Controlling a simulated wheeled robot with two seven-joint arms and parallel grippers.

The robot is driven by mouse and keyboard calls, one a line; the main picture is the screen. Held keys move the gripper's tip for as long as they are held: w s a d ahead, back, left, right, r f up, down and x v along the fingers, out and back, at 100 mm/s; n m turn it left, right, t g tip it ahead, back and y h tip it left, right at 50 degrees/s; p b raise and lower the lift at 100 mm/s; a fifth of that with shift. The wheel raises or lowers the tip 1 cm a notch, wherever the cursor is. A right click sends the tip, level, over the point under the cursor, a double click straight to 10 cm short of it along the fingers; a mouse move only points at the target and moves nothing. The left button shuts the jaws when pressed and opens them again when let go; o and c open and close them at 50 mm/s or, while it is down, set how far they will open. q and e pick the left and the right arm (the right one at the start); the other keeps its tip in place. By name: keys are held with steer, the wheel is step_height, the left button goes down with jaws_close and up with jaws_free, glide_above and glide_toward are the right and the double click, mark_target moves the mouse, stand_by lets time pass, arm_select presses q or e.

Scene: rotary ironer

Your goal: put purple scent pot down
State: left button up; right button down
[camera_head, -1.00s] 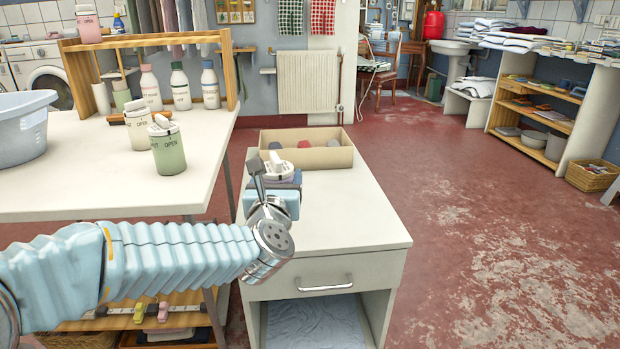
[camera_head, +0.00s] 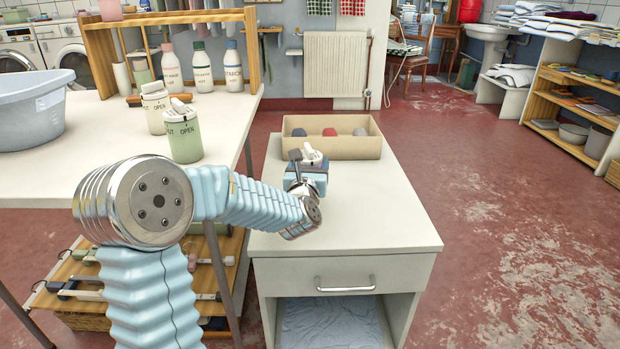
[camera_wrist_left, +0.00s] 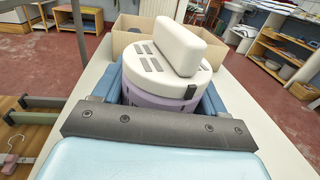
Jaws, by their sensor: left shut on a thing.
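The purple scent pot (camera_wrist_left: 160,98) shows in the left wrist view, with a pale slotted lid and a raised white grip on top. My left gripper (camera_wrist_left: 165,92) is shut on it, with blue fingers on both sides of its body. In the head view the pot's pale lid (camera_head: 311,156) shows above my left gripper (camera_head: 306,177), over the white cabinet top (camera_head: 375,215) just in front of the cardboard box. The pot looks upright. Its base is hidden, so I cannot tell whether it touches the cabinet top. My right gripper is not in view.
The open cardboard box (camera_head: 355,147) with dark and red things stands at the cabinet's back. On the table at left stand a green pot (camera_head: 184,140), a cream pot (camera_head: 155,112), several bottles and a grey basin (camera_head: 30,115). The cabinet top's right and front are clear.

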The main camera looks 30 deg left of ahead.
arm_select(q)
steer(key=shift+w+a+f, duration=0.2)
steer(key=shift+w+f, duration=0.2)
steer(key=shift+f, duration=1.6)
steer(key=shift+s+b, duration=0.1)
steer(key=shift+b, duration=0.2)
steer(key=o, duration=0.6)
steer(key=shift+f, duration=0.1)
steer(key=o, duration=0.5)
steer(key=shift+c, duration=0.2)
steer(key=shift+r, duration=0.2)
steer(key=b+v, duration=0.1)
steer(key=v, duration=1.1)
steer(key=shift+f, duration=0.1)
